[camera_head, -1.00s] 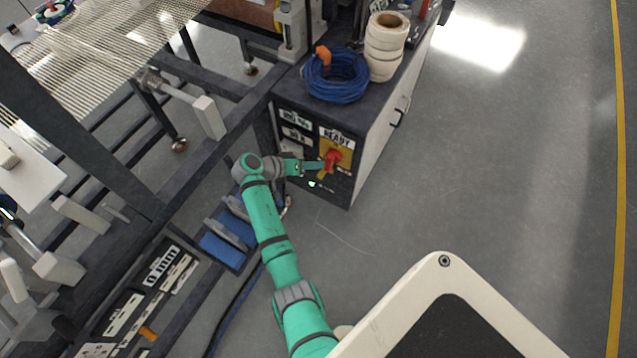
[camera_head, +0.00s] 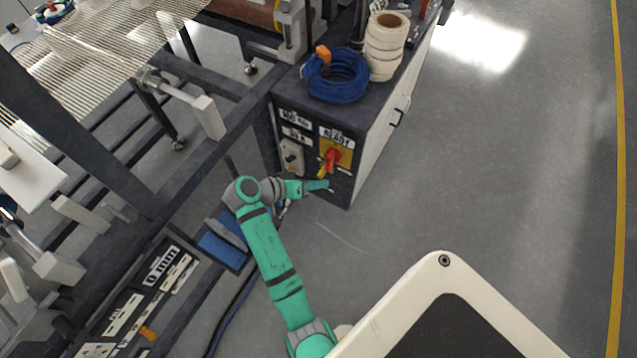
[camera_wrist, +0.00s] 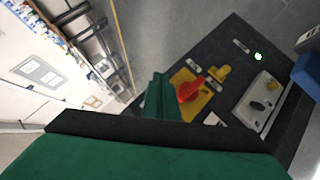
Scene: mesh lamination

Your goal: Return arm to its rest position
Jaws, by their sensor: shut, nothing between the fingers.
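My green arm reaches from the bottom middle of the head view toward the dark control cabinet (camera_head: 345,112). My gripper (camera_head: 326,185) is shut and empty, just in front of the cabinet face, below the red rotary switch (camera_head: 331,158) on its yellow plate. In the wrist view, the red switch (camera_wrist: 190,91) shows beyond the green finger (camera_wrist: 160,98), which partly covers the yellow plate.
A blue cable coil (camera_head: 338,80) and white tape rolls (camera_head: 385,50) stand on the cabinet top. A dark machine frame (camera_head: 85,150) with blue pedals (camera_head: 222,250) lies to the left. The grey floor (camera_head: 480,160) right of the cabinet is clear.

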